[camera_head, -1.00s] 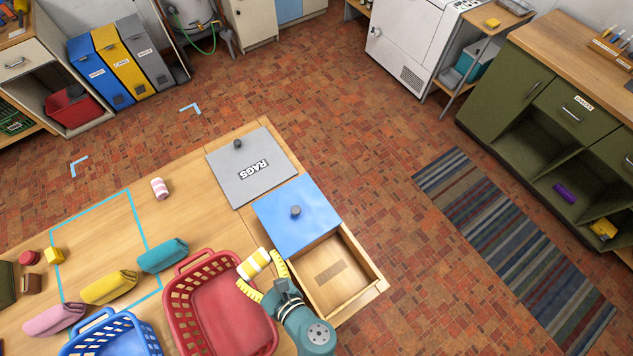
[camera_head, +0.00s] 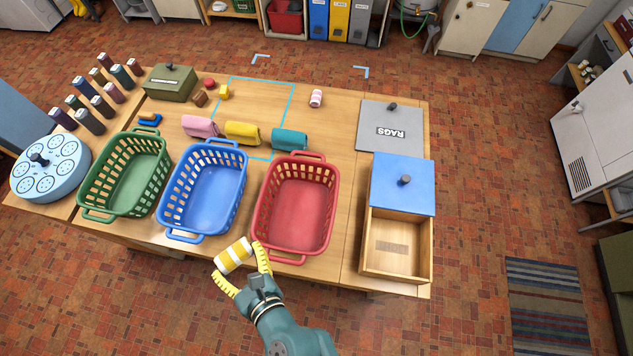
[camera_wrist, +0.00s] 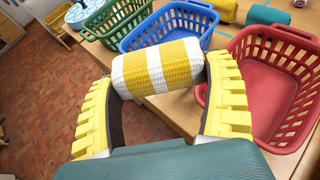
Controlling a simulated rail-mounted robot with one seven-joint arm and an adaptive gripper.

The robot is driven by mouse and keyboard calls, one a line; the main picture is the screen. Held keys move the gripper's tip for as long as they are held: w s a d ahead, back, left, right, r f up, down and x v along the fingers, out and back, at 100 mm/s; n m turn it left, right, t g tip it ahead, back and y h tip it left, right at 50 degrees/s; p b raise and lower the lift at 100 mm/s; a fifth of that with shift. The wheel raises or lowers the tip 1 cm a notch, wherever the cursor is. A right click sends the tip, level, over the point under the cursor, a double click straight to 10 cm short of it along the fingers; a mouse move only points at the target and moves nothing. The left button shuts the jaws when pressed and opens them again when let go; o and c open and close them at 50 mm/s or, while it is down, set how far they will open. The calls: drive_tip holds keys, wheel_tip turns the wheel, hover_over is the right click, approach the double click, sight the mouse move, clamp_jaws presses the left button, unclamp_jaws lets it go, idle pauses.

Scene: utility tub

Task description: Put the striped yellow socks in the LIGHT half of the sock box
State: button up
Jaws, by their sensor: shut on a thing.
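The yellow-and-white striped socks (camera_head: 233,255) are a roll held by my gripper (camera_head: 237,262), in front of the gap between the blue and red baskets. In the wrist view the roll (camera_wrist: 158,66) lies crosswise between the two yellow fingers (camera_wrist: 160,85), which press on its ends. A wooden box (camera_head: 368,245) at the table's right end has an open front compartment with a bare floor and a small, darker, unreadable label. A blue lid (camera_head: 402,190) with a dark knob covers its rear part. I cannot read which half is LIGHT.
Red (camera_head: 270,205), blue (camera_head: 190,165) and green (camera_head: 118,140) baskets stand left of the box. A grey RAGS lid (camera_head: 385,118) lies behind it. A pink-and-white roll (camera_head: 316,97) and several folded cloths lie at the back. Floor in front is clear.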

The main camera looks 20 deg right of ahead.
drive_tip(key=shift+w+a+r+n+y+b, duration=0.1)
drive_tip(key=shift+a+r+n+y+b, duration=0.45)
drive_tip(key=shift+a+r+b, duration=0.2)
drive_tip(key=shift+w+d+f+b, duration=0.1)
drive_tip(key=shift+d+f+b, duration=0.05)
drive_tip(key=shift+b, duration=0.4)
drive_tip(key=d+f+m+h+b, duration=0.2)
drive_tip(key=d+f+b, duration=0.4)
drive_tip(key=d, duration=0.4)
drive_tip(key=d+f+m+h+b, duration=0.3)
drive_tip(key=d+f+b, duration=0.25)
drive_tip(key=d, duration=0.55)
drive_tip(key=s+d+f+m+g+h+b, duration=0.1)
drive_tip(key=s+d+f+m+h+b, duration=0.2)
drive_tip(key=d, duration=0.5)
drive_tip(key=s+d+f+m+h+b, duration=0.1)
drive_tip(key=s+d+h+b, duration=0.15)
drive_tip(key=s+d, duration=0.35)
drive_tip(key=s+d+f+m+g+h+b, duration=0.1)
drive_tip(key=s+d+f+m+h+b, duration=0.2)
drive_tip(key=d, duration=0.6)
drive_tip(key=shift+n+y, duration=0.45)
drive_tip(key=shift+y, duration=0.25)
drive_tip(key=f+b, duration=0.1)
drive_tip(key=f, duration=0.2)
drive_tip(key=f+b, duration=0.1)
drive_tip(key=f, duration=0.1)
drive_tip(key=s+a+f+b, duration=0.1)
drive_tip(key=f, duration=0.2)
drive_tip(key=shift+f, duration=0.3)
